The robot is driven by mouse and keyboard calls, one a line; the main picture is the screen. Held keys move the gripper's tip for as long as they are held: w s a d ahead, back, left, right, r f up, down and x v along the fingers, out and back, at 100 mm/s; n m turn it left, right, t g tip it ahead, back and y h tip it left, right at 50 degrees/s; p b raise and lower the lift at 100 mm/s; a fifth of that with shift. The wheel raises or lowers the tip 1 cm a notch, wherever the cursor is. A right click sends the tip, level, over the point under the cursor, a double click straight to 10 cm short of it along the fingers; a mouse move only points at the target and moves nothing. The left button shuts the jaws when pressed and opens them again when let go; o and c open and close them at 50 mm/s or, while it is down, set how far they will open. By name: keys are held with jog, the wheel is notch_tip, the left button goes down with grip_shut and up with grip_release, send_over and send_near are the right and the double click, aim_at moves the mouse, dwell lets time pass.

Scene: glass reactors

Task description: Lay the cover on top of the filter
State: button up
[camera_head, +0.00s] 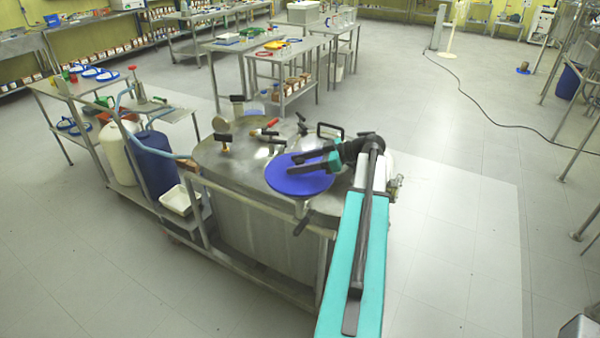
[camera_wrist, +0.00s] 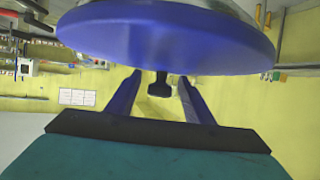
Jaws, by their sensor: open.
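The cover, a flat blue disc (camera_head: 300,182), appears to lie level on the near right part of the steel filter's top (camera_head: 232,165). In the wrist view the blue disc (camera_wrist: 165,40) fills the upper part of the picture, which looks upside down. My gripper (camera_head: 292,163) is over the disc, reaching in from the right. In the wrist view its two fingers (camera_wrist: 160,78) are apart. A dark knob (camera_wrist: 160,90) shows between them; it looks like the cover's handle, not gripped. The disc hides the surface under it.
Several black-handled clamps and a red-handled one (camera_head: 273,122) stick up around the filter's top. A side table (camera_head: 80,88) with blue rings stands at left, and a blue drum (camera_head: 155,165) is beside the filter. Open floor (camera_head: 450,220) lies to the right.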

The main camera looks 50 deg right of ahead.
aim_at(299, 160)
grip_shut()
jog(key=shift+r, duration=0.15)
dwell(0.4)
jog(key=shift+r+b, duration=1.3)
jog(key=shift+r, duration=0.25)
jog(key=s+d+r+b, duration=0.1)
jog(key=s+d+b, duration=0.4)
jog(key=s, duration=0.8)
jog(key=d, duration=0.3)
jog(key=shift+s+d+r+b, duration=0.3)
jog(key=shift+d+r, duration=0.05)
jog(key=shift+r, duration=0.1)
